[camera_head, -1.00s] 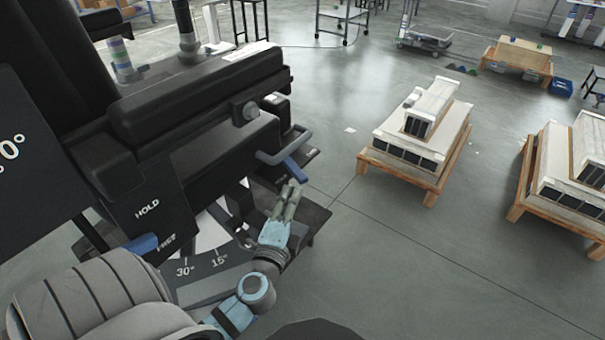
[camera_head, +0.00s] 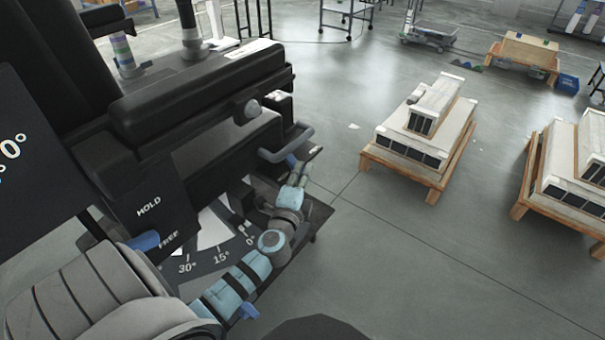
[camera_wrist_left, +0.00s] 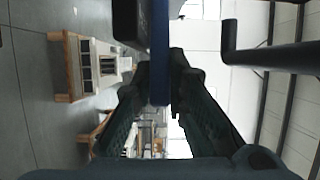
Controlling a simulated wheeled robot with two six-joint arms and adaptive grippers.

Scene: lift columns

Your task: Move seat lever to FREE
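A slim blue lever (camera_head: 292,160) sticks out below the grey loop handle at the right end of the black seat unit. My left gripper (camera_head: 303,174) is at this lever in the head view. In the left wrist view the blue bar (camera_wrist_left: 160,55) hangs down between my two dark fingers (camera_wrist_left: 160,85). The fingers look open around it; firm contact cannot be made out. Another blue handle (camera_head: 145,241) sits by the black panel (camera_head: 150,208) marked HOLD and FREE. My right gripper is not in view.
The grey loop handle (camera_head: 288,146) is close above my left gripper. An angle dial (camera_head: 205,250) lies below the seat unit. White stepped models on wooden pallets (camera_head: 410,170) stand to the right, with clear floor between.

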